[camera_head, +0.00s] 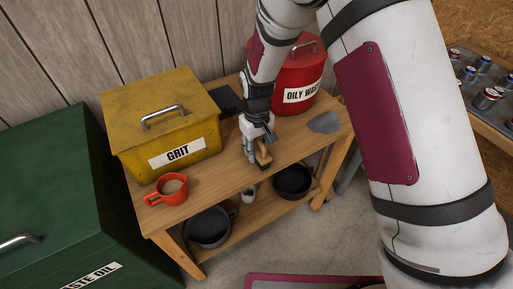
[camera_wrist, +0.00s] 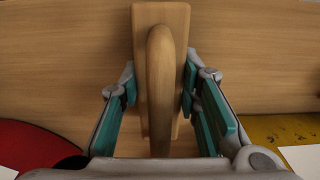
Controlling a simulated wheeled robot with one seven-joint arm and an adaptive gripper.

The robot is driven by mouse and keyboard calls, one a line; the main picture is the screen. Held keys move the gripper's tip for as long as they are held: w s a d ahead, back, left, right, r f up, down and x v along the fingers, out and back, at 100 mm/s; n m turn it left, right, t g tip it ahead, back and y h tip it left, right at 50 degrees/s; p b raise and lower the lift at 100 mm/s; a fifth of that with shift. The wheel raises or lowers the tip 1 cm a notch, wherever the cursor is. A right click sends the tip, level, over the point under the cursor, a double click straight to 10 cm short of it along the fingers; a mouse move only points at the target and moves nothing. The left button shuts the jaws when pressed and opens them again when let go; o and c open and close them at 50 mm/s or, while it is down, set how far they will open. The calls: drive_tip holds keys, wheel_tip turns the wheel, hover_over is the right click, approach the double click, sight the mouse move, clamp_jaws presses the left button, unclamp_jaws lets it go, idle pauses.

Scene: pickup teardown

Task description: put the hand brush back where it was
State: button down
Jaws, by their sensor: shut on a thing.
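The hand brush (camera_head: 263,155) is a wooden brush with a long rounded handle. My gripper (camera_head: 257,150) is shut on it above the front middle of the wooden table (camera_head: 225,170). In the wrist view the brush (camera_wrist: 160,70) runs up the middle of the picture, between the teal pads of my gripper (camera_wrist: 160,88). Its bristles are mostly hidden, and I cannot tell whether they touch the tabletop.
A yellow GRIT box (camera_head: 160,115) and an orange mug (camera_head: 168,188) stand left of my gripper. A red OILY WASTE bin (camera_head: 298,80) stands behind right. A grey flat piece (camera_head: 324,123) lies at the right. Black pans (camera_head: 208,227) sit on the lower shelf.

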drive_tip(key=c, duration=1.2)
unclamp_jaws()
drive_tip(key=shift+f, duration=0.1)
wheel_tip(320, 180, up, 12)
drive_tip(key=shift+r, duration=0.2)
